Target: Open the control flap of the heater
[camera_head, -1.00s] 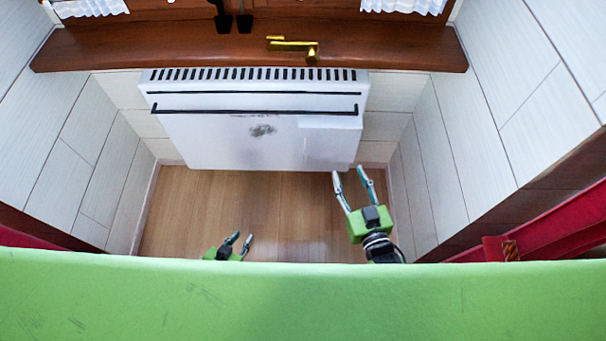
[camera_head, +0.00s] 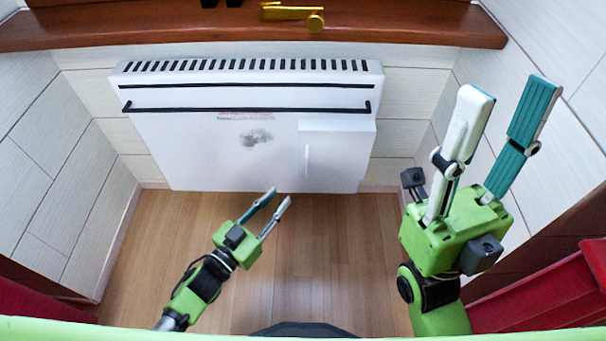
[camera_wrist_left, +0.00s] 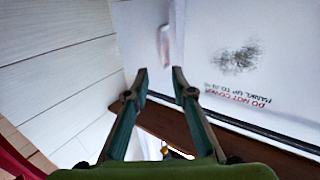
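The white heater (camera_head: 190,145) stands against the far wall under the wooden sill. A paler control flap (camera_head: 342,150) sits at its right side, with a thin vertical handle (camera_head: 307,160) at the flap's left edge; the flap looks closed. In the left wrist view the heater appears turned over, with the handle (camera_wrist_left: 165,45) beyond the fingertips. My left gripper (camera_head: 279,197) is open and empty, below and left of the flap in the head view, apart from it. The left wrist view also shows its spread fingers (camera_wrist_left: 158,80). My right gripper (camera_head: 510,92) is open and empty, right of the heater.
A black rail (camera_head: 245,109) runs across the heater's front. The wooden sill (camera_head: 400,30) juts out above, with a gold handle (camera_head: 290,12). Tiled walls close in on both sides. The wooden floor (camera_head: 330,240) is clear.

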